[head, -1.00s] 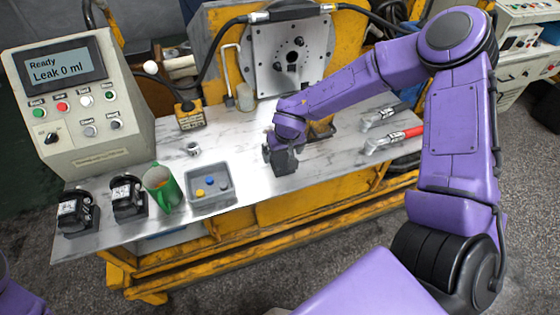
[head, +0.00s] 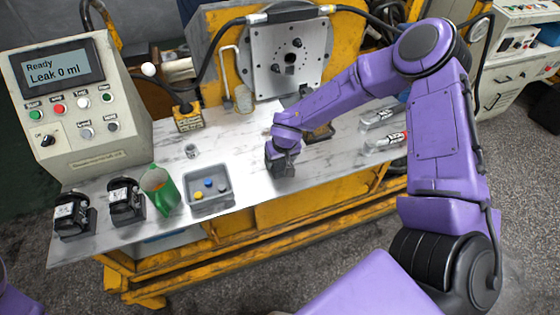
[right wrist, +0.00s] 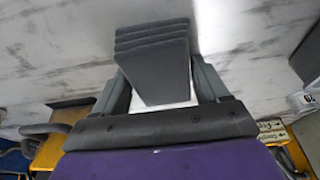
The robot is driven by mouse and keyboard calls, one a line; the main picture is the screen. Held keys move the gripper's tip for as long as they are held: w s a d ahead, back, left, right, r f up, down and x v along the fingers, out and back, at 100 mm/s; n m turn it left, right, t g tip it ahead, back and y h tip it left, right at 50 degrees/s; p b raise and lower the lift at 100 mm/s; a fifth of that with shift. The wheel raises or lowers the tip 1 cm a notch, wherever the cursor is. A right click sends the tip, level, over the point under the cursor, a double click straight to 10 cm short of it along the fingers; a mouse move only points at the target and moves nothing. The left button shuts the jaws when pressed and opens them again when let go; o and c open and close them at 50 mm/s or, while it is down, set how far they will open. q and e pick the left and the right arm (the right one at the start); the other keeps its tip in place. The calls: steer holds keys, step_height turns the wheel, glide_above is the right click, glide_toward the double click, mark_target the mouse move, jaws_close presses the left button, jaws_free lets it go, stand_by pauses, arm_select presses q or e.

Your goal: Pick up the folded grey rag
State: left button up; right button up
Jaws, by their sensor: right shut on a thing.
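The folded grey rag (right wrist: 153,60) shows in the right wrist view as a stack of dark grey layers between my right gripper's two fingers. My right gripper (right wrist: 160,88) is shut on it. In the head view my right gripper (head: 282,158) is over the middle of the bench near its front edge, pointing down. The rag there is a small dark shape at the fingers, mostly hidden by them. I cannot tell whether it touches the bench top. My left gripper is not in view; only a bit of purple arm shows at the lower left.
The marble-patterned bench (head: 240,152) carries a grey tray (head: 210,206) with small coloured parts, a green container (head: 160,190), black units (head: 126,203) and a control box (head: 70,110). Red- and black-ended fittings (head: 385,142) lie right of the gripper. The motor plate (head: 290,62) stands behind.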

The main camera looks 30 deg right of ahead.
step_height(320, 180, up, 3)
steer(key=shift+r+p, duration=0.1)
steer(key=shift+p, duration=0.3)
steer(key=s+d+r+p, duration=0.2)
steer(key=s+r+p, duration=0.3)
steer(key=s+r, duration=0.4)
steer(key=s, duration=0.5)
steer(key=shift+r, duration=0.4)
